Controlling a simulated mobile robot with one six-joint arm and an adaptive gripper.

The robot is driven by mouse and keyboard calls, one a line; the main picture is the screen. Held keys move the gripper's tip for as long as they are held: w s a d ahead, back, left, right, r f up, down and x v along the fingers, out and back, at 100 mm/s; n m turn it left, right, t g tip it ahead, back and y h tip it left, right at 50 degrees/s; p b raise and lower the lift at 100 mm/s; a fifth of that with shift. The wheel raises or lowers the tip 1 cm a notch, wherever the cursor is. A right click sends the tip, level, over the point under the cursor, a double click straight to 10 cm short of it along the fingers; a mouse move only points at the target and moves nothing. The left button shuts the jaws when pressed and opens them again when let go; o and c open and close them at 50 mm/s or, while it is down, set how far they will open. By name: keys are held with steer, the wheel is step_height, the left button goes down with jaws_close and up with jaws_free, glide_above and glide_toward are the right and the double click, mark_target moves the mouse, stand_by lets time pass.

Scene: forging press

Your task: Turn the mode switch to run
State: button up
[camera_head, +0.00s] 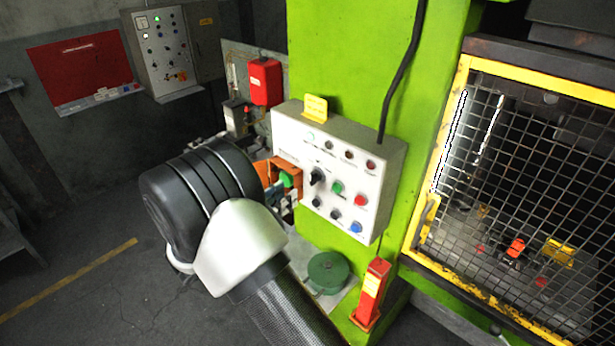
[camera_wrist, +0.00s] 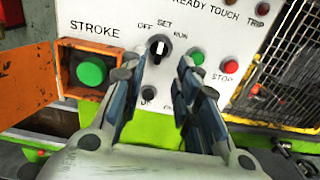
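The mode switch is a black rotary knob (camera_wrist: 158,46) on the white control panel (camera_wrist: 205,45). The labels OFF, SET and RUN are around it, and its white mark points up, toward SET. In the head view the knob (camera_head: 317,176) sits left of the green button. My gripper (camera_wrist: 160,70) is open, with one finger on each side below the knob in the wrist picture. Nothing is between the fingers. I cannot tell how far the fingertips are from the panel. In the head view my wrist hides most of the gripper.
An orange box with an open door holds the green STROKE button (camera_wrist: 92,71), left of the knob. Green start (camera_wrist: 197,58) and red STOP (camera_wrist: 231,67) buttons are close on the right. A yellow-framed mesh guard (camera_head: 520,170) stands right of the green column (camera_head: 340,60).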

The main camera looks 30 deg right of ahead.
mark_target(310, 178)
steer(key=p+x, duration=0.1)
steer(key=x, duration=0.8)
steer(key=shift+w+d, duration=0.1)
steer(key=shift+d, duration=0.15)
jaws_close()
